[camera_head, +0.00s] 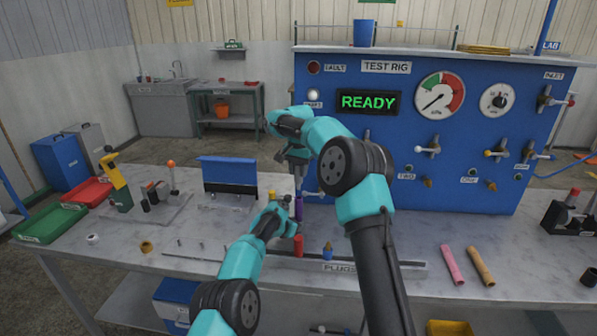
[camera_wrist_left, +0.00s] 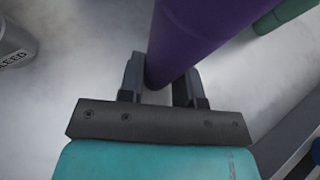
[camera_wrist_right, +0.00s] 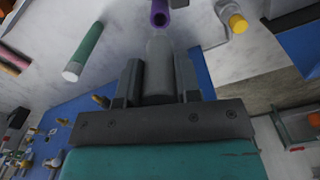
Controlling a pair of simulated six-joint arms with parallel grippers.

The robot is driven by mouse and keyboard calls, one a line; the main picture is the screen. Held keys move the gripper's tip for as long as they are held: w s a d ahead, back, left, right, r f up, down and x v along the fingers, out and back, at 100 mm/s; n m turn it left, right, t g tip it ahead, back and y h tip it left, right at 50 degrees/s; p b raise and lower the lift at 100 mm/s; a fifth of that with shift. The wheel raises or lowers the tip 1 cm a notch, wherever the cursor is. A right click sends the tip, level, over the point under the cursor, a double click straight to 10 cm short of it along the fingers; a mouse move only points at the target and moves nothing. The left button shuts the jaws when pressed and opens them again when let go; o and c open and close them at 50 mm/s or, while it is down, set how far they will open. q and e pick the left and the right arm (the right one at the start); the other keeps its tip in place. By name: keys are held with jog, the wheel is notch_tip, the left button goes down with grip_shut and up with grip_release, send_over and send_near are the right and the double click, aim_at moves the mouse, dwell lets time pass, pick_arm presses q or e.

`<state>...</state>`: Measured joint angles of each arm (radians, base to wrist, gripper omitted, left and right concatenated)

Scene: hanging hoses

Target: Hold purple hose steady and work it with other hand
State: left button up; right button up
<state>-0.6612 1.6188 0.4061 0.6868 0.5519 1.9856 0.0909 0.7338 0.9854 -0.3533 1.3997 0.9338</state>
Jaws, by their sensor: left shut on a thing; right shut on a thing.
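The purple hose (camera_head: 299,208) stands roughly upright above the bench in the head view. My left gripper (camera_head: 284,207) is shut on it from the left; the left wrist view shows the hose (camera_wrist_left: 195,30) between the fingers. My right gripper (camera_head: 297,163) points down above the hose. It is shut on a grey tapered piece (camera_wrist_right: 159,62) in the right wrist view. The open end of the purple hose (camera_wrist_right: 160,13) lies just beyond the tip of that piece. I cannot tell whether the two touch.
The blue test rig (camera_head: 455,165) stands behind, its screen reading READY. A green hose (camera_wrist_right: 84,52) is near the right gripper. Pink (camera_head: 452,264) and orange (camera_head: 481,266) hoses lie on the bench at right. A red piece (camera_head: 298,245) stands close below the purple hose.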

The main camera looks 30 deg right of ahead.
jog(key=shift+r, duration=0.1)
jog(key=shift+r, duration=1.45)
pick_arm(q)
jog(key=o, duration=0.8)
jog(key=shift+a+r, duration=0.1)
jog(key=shift+s+a+r, duration=0.15)
jog(key=shift+a+r, duration=0.25)
jog(key=shift+a, duration=0.2)
jog(key=shift+v, duration=5.15)
